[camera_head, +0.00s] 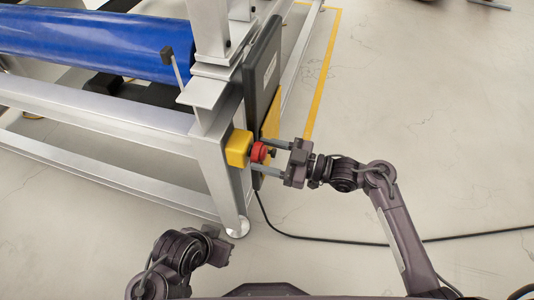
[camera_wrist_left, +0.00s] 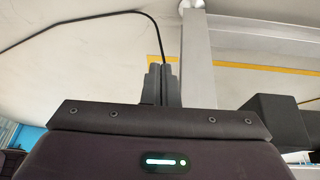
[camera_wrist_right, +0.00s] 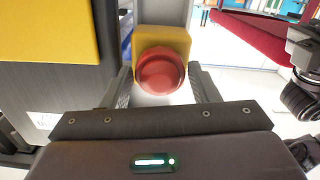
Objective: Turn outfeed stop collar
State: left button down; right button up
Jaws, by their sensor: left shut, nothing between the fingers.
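The red round stop collar (camera_head: 259,152) sits on the front of a yellow box (camera_head: 238,148) fixed to the grey frame's corner post. In the right wrist view the red collar (camera_wrist_right: 160,71) faces my camera in front of the yellow box (camera_wrist_right: 176,40). My right gripper (camera_head: 264,156) is open, with one finger on each side of the collar; in its wrist view gaps show between the collar and both fingers (camera_wrist_right: 165,88). My left gripper (camera_wrist_left: 161,84) is shut and empty, low in front of the frame and apart from the collar.
The grey frame (camera_head: 100,118) carries a blue roller (camera_head: 100,42). A dark flat panel (camera_head: 262,75) stands upright beside the post. A black cable (camera_head: 330,240) runs across the floor. The floor (camera_head: 430,100) on the right is mostly clear, with a yellow line (camera_head: 322,75).

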jog(key=c, duration=0.6)
pick_arm(q)
jog(key=s+a+r+n+g+y+p, duration=0.1)
jog(key=s+a+r+g+y+p, duration=0.15)
jog(key=a+p, duration=0.25)
notch_tip(320, 180, down, 7)
jog(key=p, duration=0.1)
jog(key=shift+w+a+r+h, duration=0.15)
jog(key=shift+w+a+h, duration=0.2)
jog(key=shift+w, duration=0.1)
pick_arm(e)
jog(key=shift+m, duration=3.2)
pick_arm(q)
jog(key=shift+g, duration=0.25)
pick_arm(e)
jog(key=o, duration=1)
